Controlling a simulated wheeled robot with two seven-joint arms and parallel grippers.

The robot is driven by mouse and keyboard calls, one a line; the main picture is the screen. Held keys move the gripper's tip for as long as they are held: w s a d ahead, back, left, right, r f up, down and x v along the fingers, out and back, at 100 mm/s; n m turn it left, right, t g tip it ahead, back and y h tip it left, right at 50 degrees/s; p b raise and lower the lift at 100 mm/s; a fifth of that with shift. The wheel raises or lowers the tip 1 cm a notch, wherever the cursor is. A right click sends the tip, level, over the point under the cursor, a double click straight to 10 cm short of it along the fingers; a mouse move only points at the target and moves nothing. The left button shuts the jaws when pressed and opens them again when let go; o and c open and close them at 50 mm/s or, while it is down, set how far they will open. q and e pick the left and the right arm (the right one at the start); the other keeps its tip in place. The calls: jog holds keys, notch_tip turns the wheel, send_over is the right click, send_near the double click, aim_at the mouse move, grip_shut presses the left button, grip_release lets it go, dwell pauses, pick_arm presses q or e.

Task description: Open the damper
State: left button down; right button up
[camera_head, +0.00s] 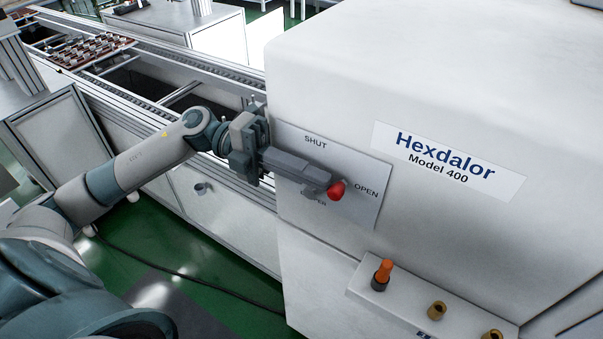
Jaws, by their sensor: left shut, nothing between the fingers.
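The damper panel (370,205) is a pale plate on the side of the white machine, marked SHUT at the top and OPEN at the right. A lower label is partly covered. The damper's red knob (337,190) is just left of the word OPEN. The rest of its lever is mostly hidden behind my gripper. My left gripper (328,181) reaches across the panel from the left, its fingers shut and empty. Its tips are right beside the red knob; I cannot tell whether they touch it. My right gripper is not in view.
The white machine, labelled Hexdalor Model 400 (446,159), fills the right. A ledge (400,300) below the panel carries an orange-topped peg (384,271) and brass-coloured fittings (437,310). A conveyor (150,97) runs behind my left arm, with a tray (80,50) at its far end.

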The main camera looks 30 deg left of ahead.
pick_arm(q)
jog(key=shift+s+d+f+b, duration=0.1)
jog(key=shift+d+f+b, duration=0.25)
jog(key=shift+d, duration=0.3)
jog(key=shift+s+d+f+b, duration=0.1)
jog(key=shift+d+f+b, duration=0.05)
jog(key=shift+d+b, duration=0.4)
jog(key=shift+d, duration=0.2)
jog(key=shift+r, duration=0.1)
